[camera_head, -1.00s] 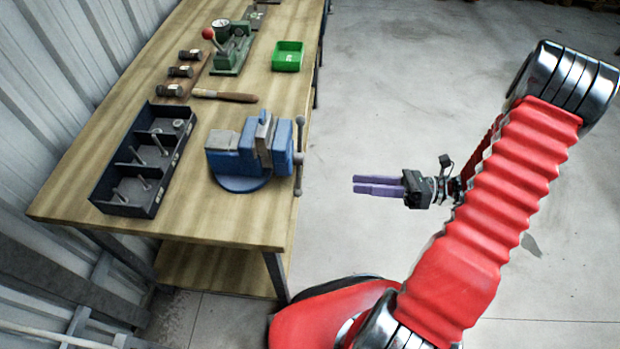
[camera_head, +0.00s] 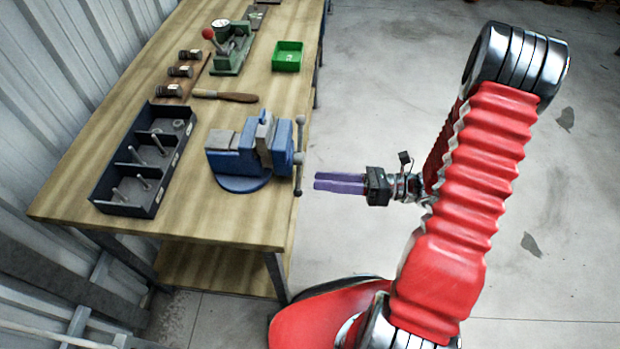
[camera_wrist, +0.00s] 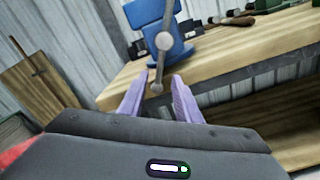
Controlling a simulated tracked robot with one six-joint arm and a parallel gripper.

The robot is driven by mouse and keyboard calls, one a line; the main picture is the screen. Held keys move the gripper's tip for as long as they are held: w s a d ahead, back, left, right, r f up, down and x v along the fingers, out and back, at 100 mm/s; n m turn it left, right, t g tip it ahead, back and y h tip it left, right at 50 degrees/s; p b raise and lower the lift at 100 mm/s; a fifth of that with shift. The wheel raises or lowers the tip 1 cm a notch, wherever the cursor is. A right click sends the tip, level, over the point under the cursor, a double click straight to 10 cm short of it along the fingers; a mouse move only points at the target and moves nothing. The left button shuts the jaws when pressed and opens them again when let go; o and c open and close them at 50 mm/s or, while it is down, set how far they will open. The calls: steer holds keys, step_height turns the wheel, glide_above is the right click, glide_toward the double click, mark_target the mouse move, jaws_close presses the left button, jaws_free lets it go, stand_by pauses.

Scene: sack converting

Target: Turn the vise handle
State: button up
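The blue vise (camera_head: 240,155) stands at the right edge of the wooden bench. Its grey handle (camera_head: 299,157), a bar with ball ends, hangs upright on the side facing my gripper. My gripper (camera_head: 315,182) has purple fingers pointing left at the handle, a short gap away from it. In the wrist view the fingers of my gripper (camera_wrist: 153,95) are spread apart, with nothing held. There the handle (camera_wrist: 158,66) and its lower ball appear between the fingertips, beyond them. The vise (camera_wrist: 150,15) is cut off by the top of the wrist view.
On the bench (camera_head: 225,225) are a dark compartment tray (camera_head: 112,207), a wooden-handled tool (camera_head: 225,96), several hammers (camera_head: 180,71), a green press with a red knob (camera_head: 232,50) and a green bin (camera_head: 287,57).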

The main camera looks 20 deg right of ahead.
mark_target(299, 158)
steer(key=shift+x, duration=2.2)
jaws_close()
